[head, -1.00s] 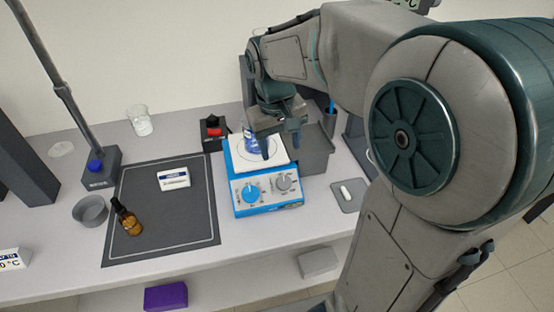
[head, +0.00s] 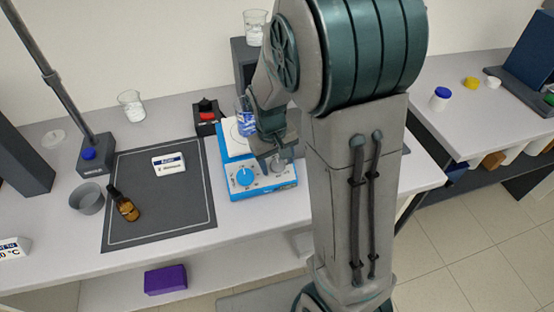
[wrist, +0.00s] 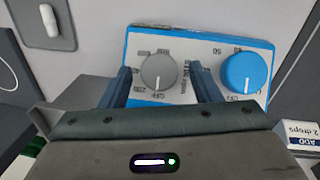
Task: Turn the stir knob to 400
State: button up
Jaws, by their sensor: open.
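The blue hotplate stirrer (head: 262,190) stands on the bench right of the dark mat. Its front carries a blue knob (head: 244,177) and a grey knob (head: 278,166). In the wrist view the grey knob (wrist: 158,72) is beside the STIR lettering, with a dial scale around it. Its light pointer line seems to face the bottom of the picture, near OFF. The blue knob (wrist: 240,72) is to its right. My gripper (wrist: 161,70) is open, its two fingers on either side of the grey knob, with gaps visible. In the head view my gripper (head: 273,152) is over the stirrer's right front.
A beaker with blue liquid (head: 245,122) stands on the stirrer plate, close to my gripper. A black box with a red switch (head: 207,116) is behind. The mat (head: 150,220) holds a brown bottle (head: 124,204) and a label block (head: 169,164).

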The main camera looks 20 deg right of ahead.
jog(key=shift+f, duration=0.2)
jog(key=c, duration=1)
